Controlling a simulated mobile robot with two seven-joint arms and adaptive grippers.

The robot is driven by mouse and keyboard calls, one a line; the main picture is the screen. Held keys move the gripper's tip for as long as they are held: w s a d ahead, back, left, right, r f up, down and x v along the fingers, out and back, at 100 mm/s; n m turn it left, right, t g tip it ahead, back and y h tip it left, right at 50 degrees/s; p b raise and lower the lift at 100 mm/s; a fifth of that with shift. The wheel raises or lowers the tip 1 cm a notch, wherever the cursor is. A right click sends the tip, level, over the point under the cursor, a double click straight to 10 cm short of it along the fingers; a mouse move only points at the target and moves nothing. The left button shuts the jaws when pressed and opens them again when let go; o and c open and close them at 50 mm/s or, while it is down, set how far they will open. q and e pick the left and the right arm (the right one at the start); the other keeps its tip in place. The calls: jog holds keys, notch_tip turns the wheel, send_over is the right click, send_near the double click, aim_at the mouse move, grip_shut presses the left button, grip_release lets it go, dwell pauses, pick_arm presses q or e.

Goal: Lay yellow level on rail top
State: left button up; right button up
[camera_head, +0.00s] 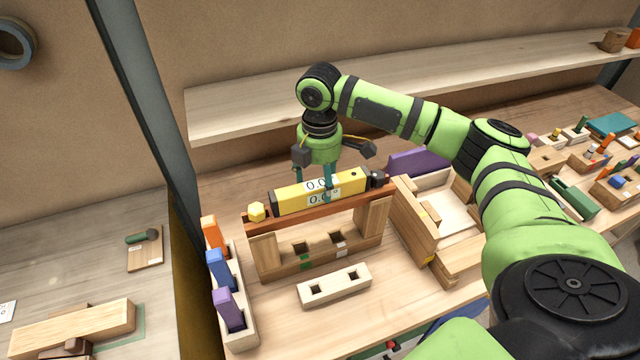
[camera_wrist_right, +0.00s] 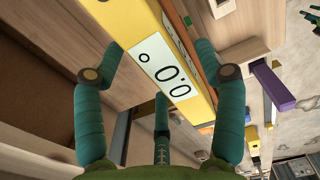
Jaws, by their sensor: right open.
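The yellow level (camera_head: 320,193), with black ends and white 0.0 displays, appears to lie lengthwise along the reddish-brown rail top (camera_head: 262,222). The rail spans a wooden frame; I cannot tell whether the level touches it all along. My right gripper (camera_head: 325,190) is open just above the middle of the level, its fingers reaching down around it. In the right wrist view the level (camera_wrist_right: 162,62) passes between the teal fingers of the right gripper (camera_wrist_right: 160,75), with a display facing the camera. Fingertip contact is hard to tell. My left gripper is out of view.
A yellow hexagonal piece (camera_head: 256,211) sits at the rail's left end, and a dark fitting (camera_head: 378,178) at its right end. A pale block with two square holes (camera_head: 334,286) lies in front. A rack (camera_head: 238,335) with colored pieces stands left. A wooden box (camera_head: 415,225) stands right.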

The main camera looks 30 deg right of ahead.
aim_at(319, 180)
notch_tip(319, 180, up, 11)
jog(key=b, duration=0.2)
